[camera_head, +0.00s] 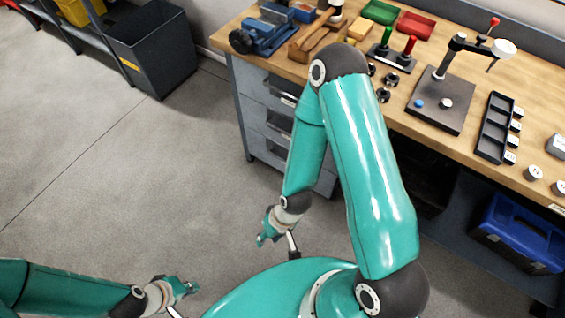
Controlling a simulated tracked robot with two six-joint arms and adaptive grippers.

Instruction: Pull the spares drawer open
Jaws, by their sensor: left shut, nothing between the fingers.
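A grey drawer unit (252,95) stands under the left end of the wooden workbench. It has several stacked drawer fronts with recessed handles, and I cannot read which one is the spares drawer. The fronts look shut, though my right arm hides their right part. My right gripper (265,238) hangs low over the floor in front of the unit, apart from it; its fingers are too small to judge. My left gripper (188,286) is at the lower left over bare floor, shut and empty, well away from the drawers.
The bench top (388,118) carries a blue vise (265,35), red and green trays, a press stand (440,100) and a black divided tray (495,128). A blue case (520,230) sits under the bench. A grey bin (152,50) stands upper left. The left floor is clear.

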